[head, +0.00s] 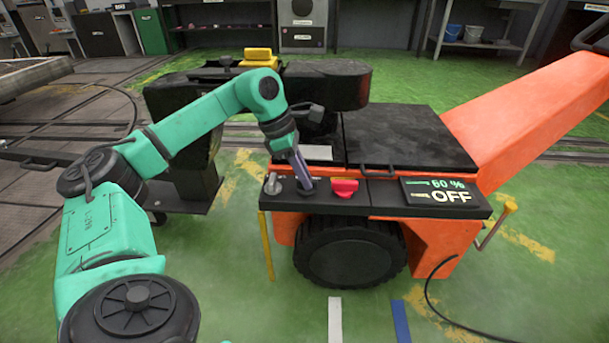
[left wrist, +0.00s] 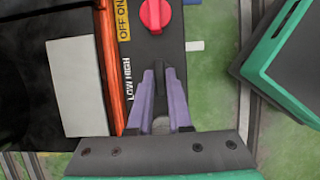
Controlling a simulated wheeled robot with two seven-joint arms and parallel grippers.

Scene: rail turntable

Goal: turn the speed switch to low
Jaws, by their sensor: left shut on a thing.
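The control panel (head: 380,197) is a black strip along the front of an orange machine. My left gripper (head: 305,184) points down onto it, between a grey knob (head: 272,185) and a red knob (head: 344,188). In the left wrist view, the purple fingers of my left gripper (left wrist: 160,75) stand beside the LOW HIGH label (left wrist: 127,80). They are shut on the speed switch, which is mostly hidden between them. The red knob (left wrist: 155,14) sits by the OFF ON label (left wrist: 123,18). My right gripper is in neither view.
A display (head: 446,191) at the panel's right end reads 60 % and OFF. A black lid (head: 410,135) with a handle lies behind the panel. A pale plate (head: 318,153) is just behind my gripper. A wheel (head: 350,252) is below. Green floor in front is mostly clear.

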